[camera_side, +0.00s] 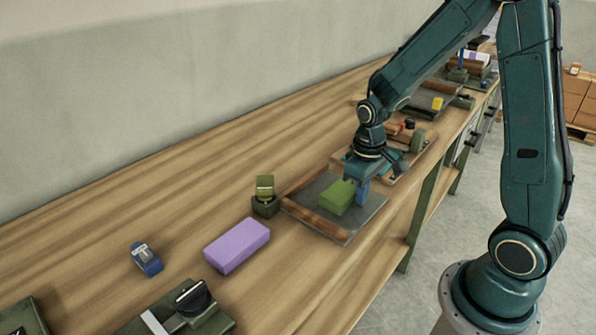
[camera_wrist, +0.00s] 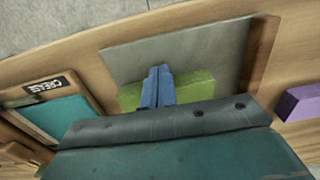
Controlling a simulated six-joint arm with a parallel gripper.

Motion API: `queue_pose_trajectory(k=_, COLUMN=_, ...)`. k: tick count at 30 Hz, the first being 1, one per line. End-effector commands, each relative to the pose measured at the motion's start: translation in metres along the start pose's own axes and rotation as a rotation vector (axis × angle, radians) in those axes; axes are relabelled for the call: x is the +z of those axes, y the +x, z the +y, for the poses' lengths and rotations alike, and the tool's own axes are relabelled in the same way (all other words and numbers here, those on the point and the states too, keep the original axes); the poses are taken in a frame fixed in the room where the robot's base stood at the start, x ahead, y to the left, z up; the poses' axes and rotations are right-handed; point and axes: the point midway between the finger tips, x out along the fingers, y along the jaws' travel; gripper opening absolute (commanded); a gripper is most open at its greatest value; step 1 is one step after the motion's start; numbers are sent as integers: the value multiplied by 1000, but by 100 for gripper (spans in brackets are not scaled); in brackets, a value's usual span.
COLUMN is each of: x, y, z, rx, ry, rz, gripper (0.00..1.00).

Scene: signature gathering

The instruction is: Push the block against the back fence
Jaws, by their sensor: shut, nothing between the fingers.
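The green block (camera_side: 337,197) sits on a grey plate (camera_side: 368,212) on the bench. A brown wooden fence (camera_side: 315,219) runs along the plate's left edge in the side view, with bare plate between it and the block. My gripper (camera_side: 361,199) is shut, with its blue fingers pointing down just right of the block. In the wrist view, the gripper (camera_wrist: 158,72) overlaps the green block (camera_wrist: 194,86), which shows on both sides of the fingers. I cannot tell whether they touch. The fence (camera_wrist: 263,55) is at the plate's right edge there.
A purple block (camera_side: 237,246) lies left of the plate, near a dark green stand (camera_side: 265,200) and a small blue item (camera_side: 146,259). A wooden tray (camera_side: 424,148) adjoins the plate's far side. In the wrist view, a sign reading "CREASE" (camera_wrist: 48,89) is at left.

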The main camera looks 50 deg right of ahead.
Motion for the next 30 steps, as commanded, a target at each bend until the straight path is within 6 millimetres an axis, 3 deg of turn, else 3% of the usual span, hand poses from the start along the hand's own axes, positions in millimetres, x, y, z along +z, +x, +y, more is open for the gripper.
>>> queue_pose_trajectory(k=11, x=-5, y=0, z=0, rx=0, ry=0, rz=-1, gripper=0)
queue_pose_trajectory(k=24, x=-62, y=0, z=0, rx=0, ry=-1, rz=0, gripper=0)
queue_pose_trajectory(k=30, x=-74, y=0, z=0, rx=0, ry=0, rz=1, gripper=0)
